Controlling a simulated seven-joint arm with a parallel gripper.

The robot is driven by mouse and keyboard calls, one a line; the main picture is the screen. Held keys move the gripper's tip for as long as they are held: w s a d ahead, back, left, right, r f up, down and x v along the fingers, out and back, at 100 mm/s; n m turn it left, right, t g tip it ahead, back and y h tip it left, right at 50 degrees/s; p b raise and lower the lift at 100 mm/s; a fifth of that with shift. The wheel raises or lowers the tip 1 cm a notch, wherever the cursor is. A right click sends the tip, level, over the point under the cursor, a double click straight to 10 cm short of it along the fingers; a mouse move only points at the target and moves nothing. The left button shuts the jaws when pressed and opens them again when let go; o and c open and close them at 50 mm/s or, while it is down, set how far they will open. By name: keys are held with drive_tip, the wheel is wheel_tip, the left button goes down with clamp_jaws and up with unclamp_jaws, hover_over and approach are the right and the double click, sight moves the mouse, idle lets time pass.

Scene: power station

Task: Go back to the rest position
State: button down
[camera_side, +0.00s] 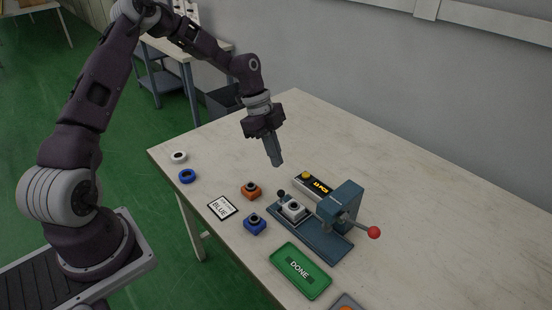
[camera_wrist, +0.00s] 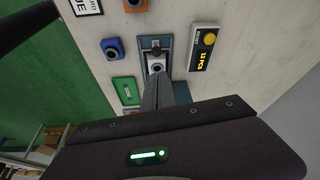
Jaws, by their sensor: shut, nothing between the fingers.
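My gripper (camera_side: 276,163) is shut and empty. It hangs in the air above the table, pointing down, behind and a little left of the blue press fixture (camera_side: 345,203) in the side view. In the wrist view the shut fingers (camera_wrist: 157,95) reach over the fixture area. A grey-white block with a dark ring (camera_side: 294,209) sits on the fixture's base; it also shows in the wrist view (camera_wrist: 156,67). My gripper is clear of all these things.
On the table (camera_side: 400,160) are an orange block (camera_side: 251,190), a blue block (camera_side: 255,223), a card reading BLUE (camera_side: 222,207), a green DONE tray (camera_side: 300,271), a yellow-buttoned display (camera_side: 316,186), and white (camera_side: 179,157) and blue (camera_side: 187,176) rings. A red-knobbed lever (camera_side: 373,232) sticks out. The back is clear.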

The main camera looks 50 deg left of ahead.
drive_tip(key=s+d+r+n+t+y, duration=0.1)
drive_tip(key=s+d+r+n+y, duration=0.15)
drive_tip(key=s+r, duration=0.45)
drive_tip(key=s+d+r+n+y, duration=0.2)
drive_tip(key=s+r+n, duration=0.25)
drive_tip(key=r, duration=0.55)
drive_tip(key=s+d+r+n+t, duration=0.1)
drive_tip(key=s+n, duration=0.3)
drive_tip(key=s, duration=0.5)
drive_tip(key=s+d+r+n+t, duration=0.2)
drive_tip(key=s+r+n, duration=0.2)
drive_tip(key=s, duration=0.4)
drive_tip(key=shift+s+n+t, duration=0.35)
drive_tip(key=shift+n+t, duration=0.05)
